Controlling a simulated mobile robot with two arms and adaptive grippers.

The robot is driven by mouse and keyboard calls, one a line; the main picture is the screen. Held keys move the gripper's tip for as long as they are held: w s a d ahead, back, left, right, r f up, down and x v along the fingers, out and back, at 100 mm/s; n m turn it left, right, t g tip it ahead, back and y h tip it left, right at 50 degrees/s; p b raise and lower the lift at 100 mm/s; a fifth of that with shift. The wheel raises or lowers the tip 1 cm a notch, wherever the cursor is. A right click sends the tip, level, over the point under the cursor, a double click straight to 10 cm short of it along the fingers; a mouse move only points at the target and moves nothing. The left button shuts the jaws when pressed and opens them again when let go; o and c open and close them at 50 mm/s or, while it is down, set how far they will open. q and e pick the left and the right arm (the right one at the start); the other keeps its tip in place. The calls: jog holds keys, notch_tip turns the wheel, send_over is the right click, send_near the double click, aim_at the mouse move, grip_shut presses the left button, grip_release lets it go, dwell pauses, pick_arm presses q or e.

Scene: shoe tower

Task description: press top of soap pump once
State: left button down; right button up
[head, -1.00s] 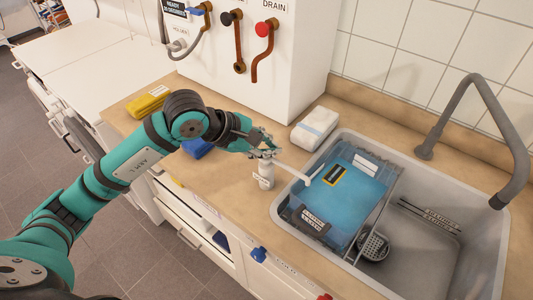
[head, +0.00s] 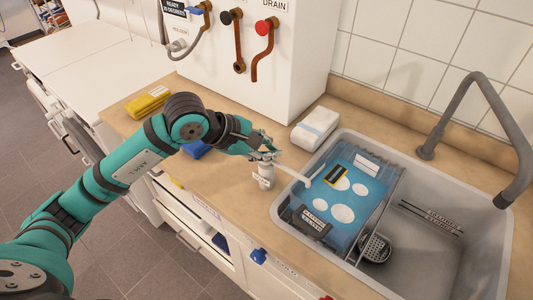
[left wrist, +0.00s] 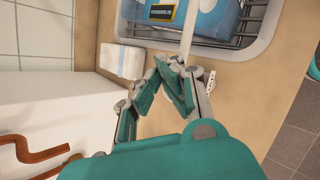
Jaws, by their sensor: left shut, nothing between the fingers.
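The soap pump (head: 265,177) is a small white bottle with a label. It stands upright on the counter at the sink's near left edge. Its long pale spout (head: 293,173) reaches over a blue container (head: 353,213) in the sink. My left gripper (head: 266,154) is shut and empty, right at the top of the pump; its fingers hide the pump head. In the left wrist view the gripper (left wrist: 172,64) is closed beside the base of the spout (left wrist: 188,32), and most of the bottle is hidden. Several white round patches (head: 342,212) lie on the blue container's surface. My right gripper is out of view.
A folded white cloth (head: 315,128) lies behind the pump. A yellow object (head: 148,103) and a blue one (head: 196,149) lie left on the counter (head: 233,188). A grey faucet (head: 481,97) arches over the sink (head: 447,253). A white cabinet with valves (head: 299,75) stands behind.

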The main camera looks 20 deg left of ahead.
pick_arm(q)
jog(key=shift+f, duration=0.3)
jog(key=shift+r, duration=0.1)
jog(key=shift+r+p, duration=0.45)
jog(key=shift+r, duration=0.75)
notch_tip(320, 180, up, 5)
jog(key=shift+p, duration=1.25)
